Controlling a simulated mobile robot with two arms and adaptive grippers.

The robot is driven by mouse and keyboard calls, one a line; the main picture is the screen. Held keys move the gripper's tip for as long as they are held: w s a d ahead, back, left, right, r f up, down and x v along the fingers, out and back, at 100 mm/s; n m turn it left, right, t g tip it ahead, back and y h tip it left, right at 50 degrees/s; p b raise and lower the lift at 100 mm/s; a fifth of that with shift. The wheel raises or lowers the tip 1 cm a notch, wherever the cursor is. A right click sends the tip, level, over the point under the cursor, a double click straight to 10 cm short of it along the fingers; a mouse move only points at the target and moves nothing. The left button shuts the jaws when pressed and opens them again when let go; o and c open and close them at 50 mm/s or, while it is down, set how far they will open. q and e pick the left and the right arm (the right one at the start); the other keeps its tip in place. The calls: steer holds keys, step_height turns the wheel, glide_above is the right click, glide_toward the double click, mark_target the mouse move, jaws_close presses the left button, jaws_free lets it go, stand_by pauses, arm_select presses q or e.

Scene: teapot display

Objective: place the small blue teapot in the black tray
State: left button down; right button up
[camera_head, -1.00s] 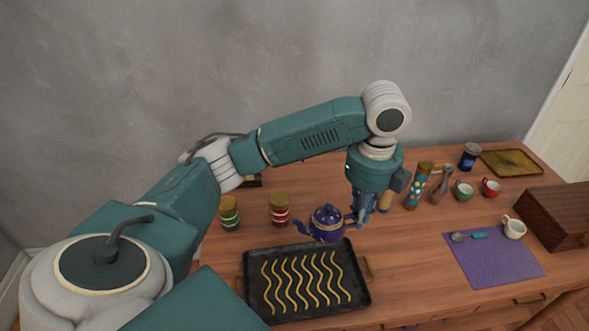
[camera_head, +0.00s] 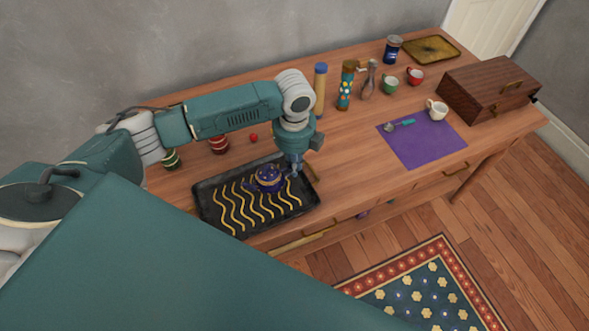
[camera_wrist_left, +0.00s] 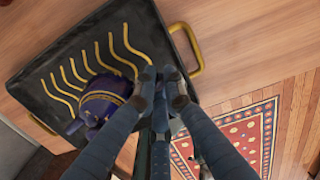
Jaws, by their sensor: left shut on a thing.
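The small blue teapot (camera_head: 268,178), dark blue with gold trim, is at the right half of the black tray (camera_head: 210,200), within its outline. The tray has yellow wavy lines and gold handles. My left gripper (camera_head: 294,170) is at the teapot's right side, shut on it. In the left wrist view the teapot (camera_wrist_left: 100,98) is partly hidden behind the gripper fingers (camera_wrist_left: 158,95), over the tray (camera_wrist_left: 45,105). I cannot tell whether the teapot's base touches the tray. My right gripper is not in view.
Two striped jars, one of them red (camera_head: 219,145), and a small red ball (camera_head: 253,137) stand behind the tray. A wooden box (camera_head: 485,88) stands at the far right.

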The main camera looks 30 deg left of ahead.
arm_select(q)
steer(key=shift+f, duration=1.5)
steer(key=shift+f, duration=0.1)
steer(key=c, duration=1.8)
jaws_free()
steer(key=shift+c, duration=0.2)
step_height(320, 180, up, 12)
steer(key=shift+f+b, duration=0.15)
steer(key=shift+b, duration=0.25)
steer(key=shift+s+r, duration=0.15)
steer(key=shift+r, duration=0.15)
